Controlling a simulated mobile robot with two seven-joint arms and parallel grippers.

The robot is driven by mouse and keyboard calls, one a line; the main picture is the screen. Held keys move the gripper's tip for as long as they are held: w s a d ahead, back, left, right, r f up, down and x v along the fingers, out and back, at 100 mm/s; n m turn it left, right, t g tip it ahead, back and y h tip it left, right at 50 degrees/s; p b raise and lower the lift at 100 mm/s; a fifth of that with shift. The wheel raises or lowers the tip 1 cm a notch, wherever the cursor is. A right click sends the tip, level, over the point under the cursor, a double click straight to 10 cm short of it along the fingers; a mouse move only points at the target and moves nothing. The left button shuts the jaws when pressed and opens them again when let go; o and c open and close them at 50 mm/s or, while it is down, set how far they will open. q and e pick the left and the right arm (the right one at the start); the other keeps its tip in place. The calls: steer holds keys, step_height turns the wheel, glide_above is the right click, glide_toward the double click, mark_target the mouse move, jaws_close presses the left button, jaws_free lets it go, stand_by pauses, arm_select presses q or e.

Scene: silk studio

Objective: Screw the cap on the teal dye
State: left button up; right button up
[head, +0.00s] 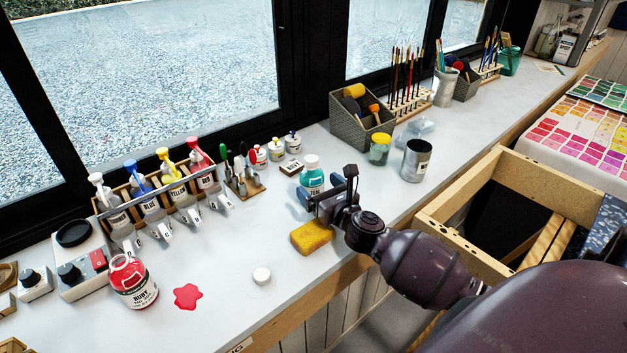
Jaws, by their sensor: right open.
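The teal dye bottle (313,178) stands upright on the counter, with a white cap (312,161) on its top. I cannot tell how tightly the cap sits. My right gripper (327,192) is open, just in front and to the right of the bottle at its lower half. It hides part of the bottle's base, and I cannot tell whether it touches the glass. A loose white cap (262,275) lies on the counter nearer the front edge. My left gripper is not in view.
A yellow sponge (312,237) lies just below my right gripper. An uncapped ruby bottle (133,283) and a red spill (187,296) are at the left. A metal can (416,160) and yellow jar (380,149) stand to the right. A bottle rack (120,197) is behind left.

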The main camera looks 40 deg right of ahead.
steer(key=s, duration=0.8)
steer(key=shift+a, duration=0.2)
stand_by(0.3)
